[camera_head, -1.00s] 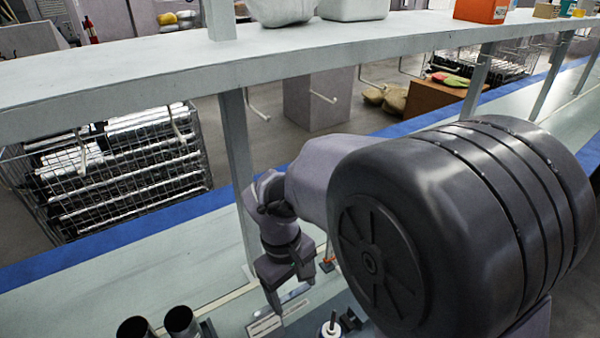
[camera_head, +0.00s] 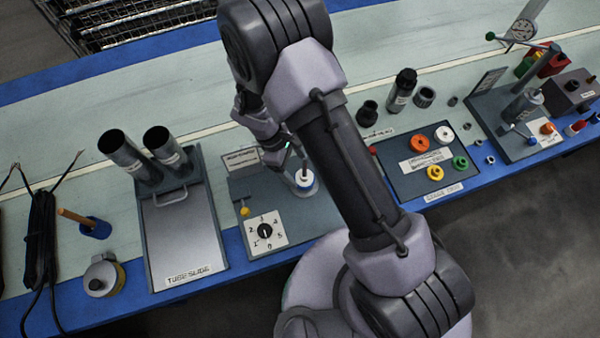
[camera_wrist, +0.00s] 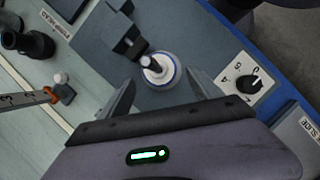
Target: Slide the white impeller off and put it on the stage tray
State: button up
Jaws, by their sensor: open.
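A white impeller (camera_head: 304,178) sits low around a thin dark upright shaft on a grey fixture plate, with a blue ring under it. In the wrist view the white impeller (camera_wrist: 160,74) and its shaft lie just beyond my fingers, near the middle. My gripper (camera_wrist: 160,92) is open and empty, its two fingers apart on either side below the impeller. In the head view my gripper (camera_head: 287,160) is by the shaft, partly hidden by my arm. A dark tray (camera_head: 396,186), whose label is too small to read surely, holds orange, white, green and yellow round parts.
A numbered dial (camera_head: 265,231) is at the fixture's front. A tube slide (camera_head: 185,240) with two dark tubes stands left. Dark cylinders (camera_head: 402,90) stand behind the tray. A gauge stand (camera_head: 522,105) is at the right. Pale bench lies clear behind the fixture.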

aim_at(301, 174)
jog(key=x, duration=0.3)
jog(key=shift+d+f+b, duration=0.2)
jog(key=shift+f+b, duration=0.15)
jog(key=shift+b, duration=0.05)
grip_shut()
jog(key=shift+r, duration=0.25)
jog(key=shift+r+p, duration=0.45)
jog(key=shift+p, duration=0.05)
dwell(0.4)
notch_tip(301, 174, up, 14)
jog(key=p, duration=1.1)
jog(key=shift+r, duration=0.25)
